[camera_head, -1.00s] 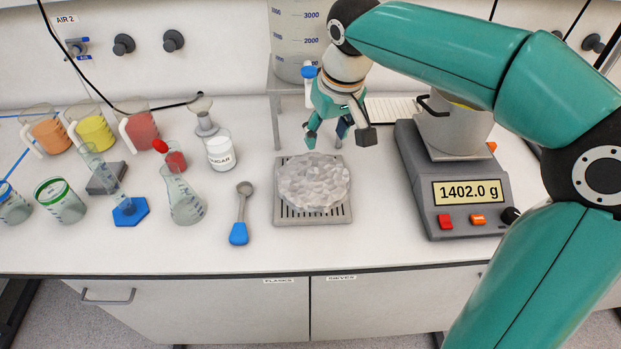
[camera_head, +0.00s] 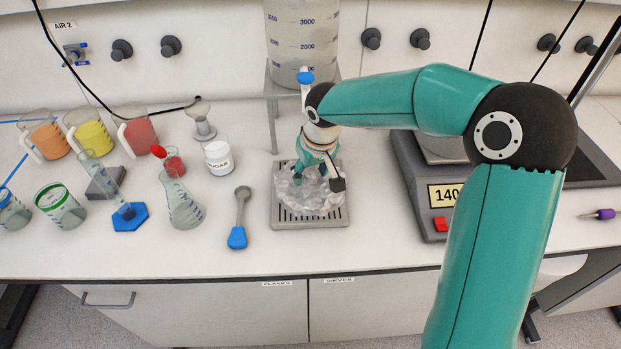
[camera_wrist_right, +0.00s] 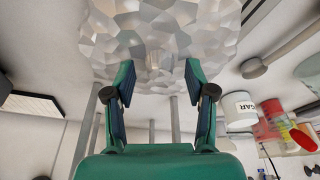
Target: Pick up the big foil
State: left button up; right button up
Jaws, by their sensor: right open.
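The big foil (camera_head: 318,200) is a crumpled, faceted silver-grey lump on a slotted grey drip tray (camera_head: 312,222), below the spigot of the large container. My right gripper (camera_head: 318,182) reaches down over the foil from behind and hides part of it. In the right wrist view the foil (camera_wrist_right: 160,40) fills the top of the picture. There the right gripper's fingers (camera_wrist_right: 157,85) are spread open, with their tips at the near edge of the foil and empty space between them. I cannot tell whether the tips touch it. My left gripper is not in view.
A scale (camera_head: 440,222) stands right of the tray, partly behind my right arm. The counter in front of the tray is clear.

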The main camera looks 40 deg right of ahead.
jog(key=shift+w+f, duration=0.1)
jog(key=shift+f, duration=0.2)
grip_shut()
jog(key=shift+r, duration=0.1)
